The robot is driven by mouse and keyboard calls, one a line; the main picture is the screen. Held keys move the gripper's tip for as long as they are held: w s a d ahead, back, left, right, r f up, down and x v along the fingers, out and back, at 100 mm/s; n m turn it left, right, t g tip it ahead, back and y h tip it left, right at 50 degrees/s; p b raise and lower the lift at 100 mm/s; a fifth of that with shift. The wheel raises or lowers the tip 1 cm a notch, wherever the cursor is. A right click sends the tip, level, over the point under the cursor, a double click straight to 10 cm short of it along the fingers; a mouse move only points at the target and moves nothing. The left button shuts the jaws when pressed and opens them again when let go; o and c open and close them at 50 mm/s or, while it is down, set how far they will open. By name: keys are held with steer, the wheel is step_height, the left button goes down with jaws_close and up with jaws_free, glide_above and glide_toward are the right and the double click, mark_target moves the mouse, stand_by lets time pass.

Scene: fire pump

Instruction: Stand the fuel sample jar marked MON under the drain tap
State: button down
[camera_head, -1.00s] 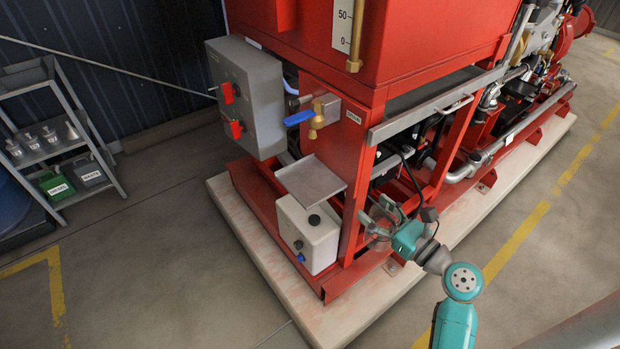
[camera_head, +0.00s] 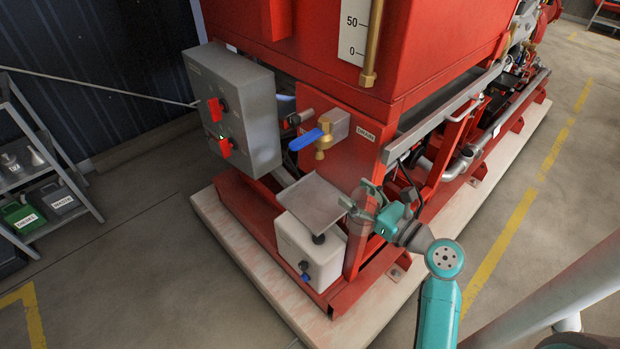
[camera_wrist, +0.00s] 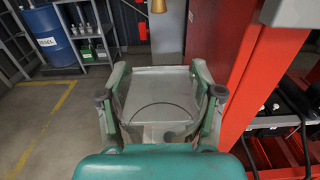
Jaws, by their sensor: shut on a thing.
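My gripper (camera_head: 360,198) is shut on a clear jar (camera_wrist: 160,112), which sits between the two fingers in the wrist view. The jar is see-through and faint in the head view; I cannot read any marking on it. The drain tap (camera_head: 323,140) is brass with a blue lever (camera_head: 305,140), on the red panel marked DRAIN. Below it is a grey metal tray (camera_head: 312,203). My gripper is at the tray's right side, lower than the tap. The wrist view shows the tray (camera_wrist: 160,74) ahead, with the brass tap's lower end (camera_wrist: 158,6) above it.
A red frame post (camera_wrist: 260,80) stands close on the right in the wrist view. A white container (camera_head: 308,248) is under the tray. A grey control box (camera_head: 235,108) is left of the tap. A shelf (camera_head: 40,180) with cans stands far left.

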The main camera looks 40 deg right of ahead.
steer(key=shift+w+a+f, duration=0.1)
steer(key=shift+w+f, duration=0.5)
steer(key=shift+w, duration=1.95)
steer(key=shift+w+a+f, duration=0.1)
steer(key=shift+w+f, duration=0.45)
steer(key=shift+w, duration=2.05)
steer(key=shift+w+a+f, duration=0.1)
steer(key=shift+w+f, duration=0.5)
steer(key=shift+w, duration=1.95)
steer(key=shift+f, duration=0.15)
steer(key=shift+c, duration=0.6)
jaws_free()
steer(key=shift+s, duration=0.2)
steer(key=s, duration=1.1)
steer(key=shift+s+d, duration=0.25)
steer(key=shift+s, duration=0.1)
